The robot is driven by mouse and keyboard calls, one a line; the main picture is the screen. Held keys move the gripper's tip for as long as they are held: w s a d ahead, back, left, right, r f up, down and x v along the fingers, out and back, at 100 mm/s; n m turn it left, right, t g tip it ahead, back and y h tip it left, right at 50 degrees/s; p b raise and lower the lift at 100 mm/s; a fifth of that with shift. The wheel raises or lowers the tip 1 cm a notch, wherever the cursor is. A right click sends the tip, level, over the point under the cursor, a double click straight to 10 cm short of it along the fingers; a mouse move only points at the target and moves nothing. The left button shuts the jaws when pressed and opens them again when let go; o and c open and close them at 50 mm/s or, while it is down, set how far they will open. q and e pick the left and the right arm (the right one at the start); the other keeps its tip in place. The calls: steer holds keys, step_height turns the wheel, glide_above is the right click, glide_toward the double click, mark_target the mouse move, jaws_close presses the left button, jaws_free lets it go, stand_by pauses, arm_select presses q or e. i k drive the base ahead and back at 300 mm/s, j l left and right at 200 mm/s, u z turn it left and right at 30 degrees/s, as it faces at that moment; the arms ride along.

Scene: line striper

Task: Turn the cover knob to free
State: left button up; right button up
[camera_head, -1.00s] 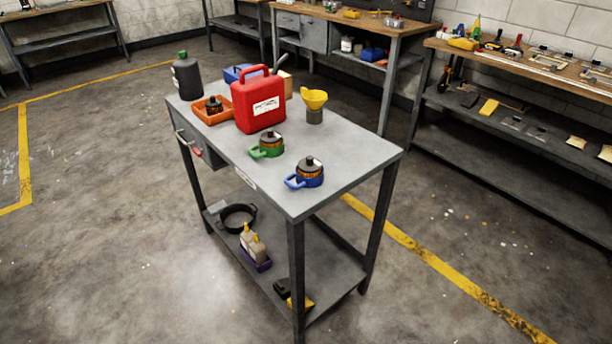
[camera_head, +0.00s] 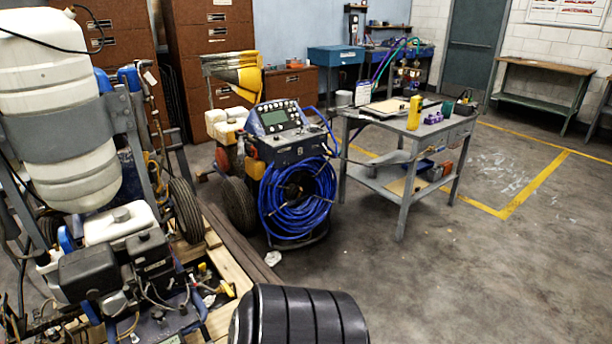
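A line striper (camera_head: 120,230) with a large white ribbed tank (camera_head: 50,100) stands at the left of the head view on a wooden pallet. Low on it is a small engine with a white fuel tank (camera_head: 122,226) and black box-shaped covers (camera_head: 95,272). A round grey cap (camera_head: 121,214) sits on top of the fuel tank. I cannot tell any knob on the black covers at this size. Neither of my grippers is in view.
A second wheeled machine (camera_head: 283,135) with a coiled blue hose (camera_head: 297,200) stands in the middle. A grey table (camera_head: 400,150) with tools is right of it. A black ribbed shape (camera_head: 300,318) fills the bottom centre. Open floor lies at the right.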

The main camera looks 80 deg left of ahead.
mark_target(143, 236)
steer(key=u, duration=3.75)
